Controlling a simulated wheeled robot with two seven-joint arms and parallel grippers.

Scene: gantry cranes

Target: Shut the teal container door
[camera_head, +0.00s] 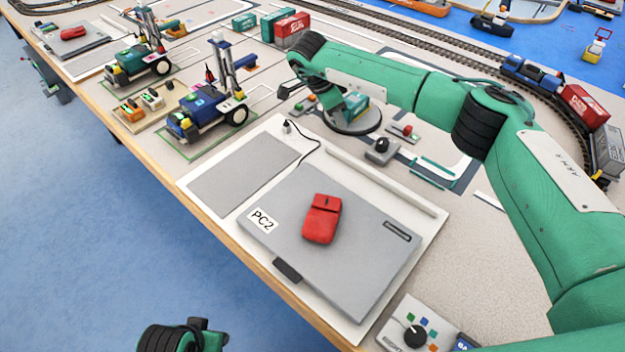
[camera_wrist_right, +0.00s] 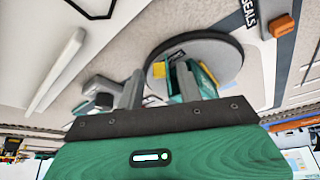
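The teal container (camera_head: 355,104) sits on a round grey turntable (camera_head: 352,122) in the head view, partly hidden by my right wrist. The door's angle is not clear. Only part of my left wrist shows at the bottom edge; its fingers are out of view.
A grey laptop (camera_head: 350,262) with a red mouse (camera_head: 322,218) lies in front. A grey box with a black knob (camera_head: 381,150) stands close to the turntable. Blue and green toy vehicles (camera_head: 208,108) stand left. Teal and red containers (camera_head: 292,28) and train tracks lie behind.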

